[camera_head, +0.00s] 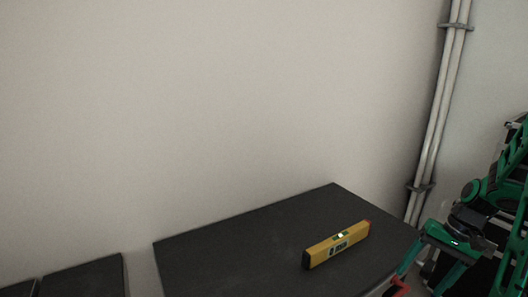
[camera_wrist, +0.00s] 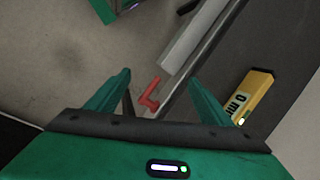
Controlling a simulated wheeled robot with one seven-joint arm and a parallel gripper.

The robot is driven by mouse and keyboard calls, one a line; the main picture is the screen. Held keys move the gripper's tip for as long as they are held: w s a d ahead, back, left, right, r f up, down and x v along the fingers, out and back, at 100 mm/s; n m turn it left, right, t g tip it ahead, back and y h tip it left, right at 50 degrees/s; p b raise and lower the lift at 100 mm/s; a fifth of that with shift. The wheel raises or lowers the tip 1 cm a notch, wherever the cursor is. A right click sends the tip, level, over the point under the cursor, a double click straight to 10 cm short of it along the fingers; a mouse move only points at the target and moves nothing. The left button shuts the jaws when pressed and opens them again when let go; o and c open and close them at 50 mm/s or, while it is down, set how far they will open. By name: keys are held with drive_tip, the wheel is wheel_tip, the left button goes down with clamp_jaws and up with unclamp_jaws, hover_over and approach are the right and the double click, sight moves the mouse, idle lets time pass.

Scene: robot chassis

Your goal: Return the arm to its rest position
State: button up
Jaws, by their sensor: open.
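My gripper (camera_head: 420,282) is at the lower right of the head view, beside the right edge of the dark table. Its green fingers point down and to the left. In the wrist view my gripper (camera_wrist: 160,78) has its two green fingers spread apart with nothing held between them. My green arm rises along the right edge of the head view and is partly cut off.
A yellow spirit level (camera_head: 337,245) lies on the dark table (camera_head: 230,262); it also shows in the wrist view (camera_wrist: 252,95). A red handle (camera_head: 397,289) is by the table's edge. Vertical pipes (camera_head: 440,110) run along the wall behind.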

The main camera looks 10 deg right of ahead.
drive_tip(key=s+a+r+h, duration=0.2)
drive_tip(key=s+a+r, duration=0.2)
drive_tip(key=s, duration=0.3)
drive_tip(key=s+a+r+n+h, duration=0.1)
drive_tip(key=s+a+r, duration=0.3)
drive_tip(key=s+r, duration=0.2)
drive_tip(key=shift+s+a+r+h, duration=0.25)
drive_tip(key=shift+s+r+h, duration=0.15)
drive_tip(key=shift+s, duration=0.65)
drive_tip(key=shift+w+f+g, duration=0.3)
drive_tip(key=shift+w, duration=0.3)
